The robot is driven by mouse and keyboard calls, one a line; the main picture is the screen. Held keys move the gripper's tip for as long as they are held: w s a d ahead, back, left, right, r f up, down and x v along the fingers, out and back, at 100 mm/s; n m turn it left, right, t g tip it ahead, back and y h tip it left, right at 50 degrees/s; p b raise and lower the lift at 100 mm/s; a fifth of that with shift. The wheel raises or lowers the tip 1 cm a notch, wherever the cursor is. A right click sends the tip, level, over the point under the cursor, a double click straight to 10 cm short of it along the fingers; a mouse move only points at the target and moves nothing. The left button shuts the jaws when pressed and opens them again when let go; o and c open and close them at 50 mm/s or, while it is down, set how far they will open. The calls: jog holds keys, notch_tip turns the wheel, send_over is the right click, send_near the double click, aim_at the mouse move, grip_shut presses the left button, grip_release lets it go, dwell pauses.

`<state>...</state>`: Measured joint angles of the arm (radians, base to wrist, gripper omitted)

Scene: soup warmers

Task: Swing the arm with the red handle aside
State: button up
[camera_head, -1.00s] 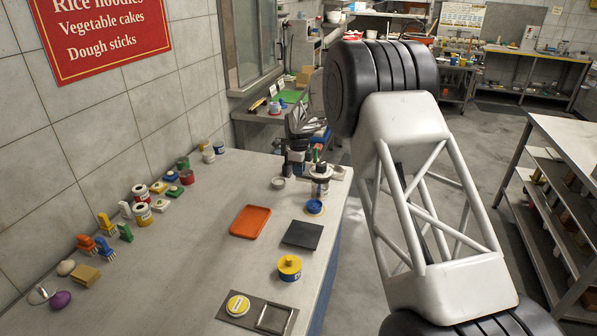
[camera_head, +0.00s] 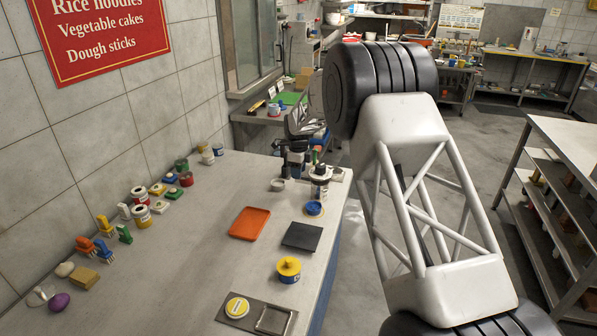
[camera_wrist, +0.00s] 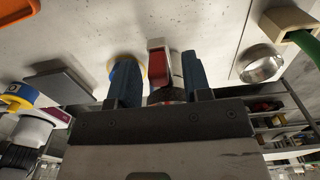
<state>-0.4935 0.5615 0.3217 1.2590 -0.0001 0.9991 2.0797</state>
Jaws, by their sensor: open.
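In the wrist view the red handle (camera_wrist: 158,66) sits on a pale arm piece (camera_wrist: 155,45), between the two dark fingers of my gripper (camera_wrist: 159,76). The fingers are apart, one on each side of it, with a gap showing on each side. Its lower end is hidden by my gripper body. In the head view my gripper (camera_head: 293,160) is at the far right end of the counter, and I cannot make out the red handle there. A blue round piece (camera_head: 314,208) lies just in front of that spot.
A metal ring (camera_wrist: 262,66) and a beige holder with a green handle (camera_wrist: 288,25) stand right of my gripper in the wrist view. An orange tray (camera_head: 249,223), dark plate (camera_head: 302,236) and yellow-lidded can (camera_head: 289,268) are nearer on the counter.

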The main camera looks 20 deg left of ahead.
jog(key=shift+r, duration=3.85)
jog(key=shift+s+d+r, duration=0.1)
jog(key=shift+d+r, duration=0.2)
jog(key=shift+d, duration=0.1)
jog(key=s+d+r+n, duration=0.3)
jog(key=s+d+r, duration=0.45)
jog(key=d, duration=0.25)
jog(key=s+d+r+n+t, duration=0.1)
jog(key=s+d+r+n, duration=0.2)
jog(key=s+d+r, duration=0.6)
jog(key=s+d+r+n, duration=0.3)
jog(key=s+d, duration=0.4)
jog(key=d, duration=0.5)
jog(key=s+d+r+n+t, duration=0.1)
jog(key=s+d+n, duration=0.1)
jog(key=s+d, duration=0.5)
jog(key=s+d+n, duration=0.2)
jog(key=s+d, duration=0.2)
jog(key=s, duration=0.6)
jog(key=s+d+f+n, duration=0.2)
jog(key=s+d+f, duration=0.1)
jog(key=s, duration=0.7)
jog(key=s+d+f+n, duration=0.3)
jog(key=s, duration=0.7)
jog(key=shift+t, duration=0.3)
